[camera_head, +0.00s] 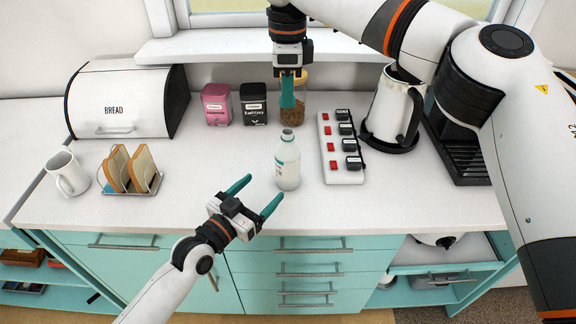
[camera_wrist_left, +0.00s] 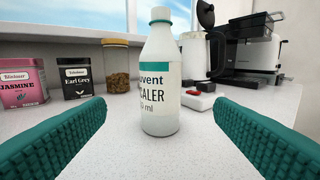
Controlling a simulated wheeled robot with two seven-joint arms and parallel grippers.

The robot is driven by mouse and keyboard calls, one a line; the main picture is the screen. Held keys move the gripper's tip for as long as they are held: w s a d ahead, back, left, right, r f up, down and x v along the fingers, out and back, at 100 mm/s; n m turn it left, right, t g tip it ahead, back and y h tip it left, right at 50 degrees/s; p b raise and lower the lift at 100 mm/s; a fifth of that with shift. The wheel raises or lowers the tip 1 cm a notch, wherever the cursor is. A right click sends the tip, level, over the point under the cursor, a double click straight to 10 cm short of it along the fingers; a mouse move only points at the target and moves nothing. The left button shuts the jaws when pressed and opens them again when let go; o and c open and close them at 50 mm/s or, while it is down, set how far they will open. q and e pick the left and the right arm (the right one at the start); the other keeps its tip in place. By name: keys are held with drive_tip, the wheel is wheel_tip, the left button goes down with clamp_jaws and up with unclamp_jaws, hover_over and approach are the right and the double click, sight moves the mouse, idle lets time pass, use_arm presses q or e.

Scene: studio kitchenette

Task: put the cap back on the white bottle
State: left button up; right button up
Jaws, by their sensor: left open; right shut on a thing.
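The white bottle (camera_head: 288,168) stands upright on the counter, its narrow neck uncovered at the top. It also shows in the left wrist view (camera_wrist_left: 160,75), ahead and between my fingers. My left gripper (camera_head: 257,194) is open and empty, in front of the bottle and to its left, with its fingers pointing toward it. My right gripper (camera_head: 289,98) is shut above and behind the bottle, fingers pointing down. What it grips is hidden by its fingers; the cap is not clearly visible in either view.
A power strip (camera_head: 329,160) lies right of the bottle, with the kettle (camera_head: 390,110) beyond it. A cookie jar (camera_head: 299,92) and two tea tins, pink (camera_head: 217,104) and black (camera_head: 253,103), stand behind. A toast rack (camera_head: 145,183) and mug (camera_head: 68,174) are left.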

sight(280, 172)
use_arm(q)
drive_tip(key=x, duration=1)
drive_tip(key=shift+w+d, duration=0.15)
drive_tip(key=c, duration=1.5)
drive_tip(key=shift+o, duration=0.2)
use_arm(e)
drive_tip(key=shift+f, duration=2.4)
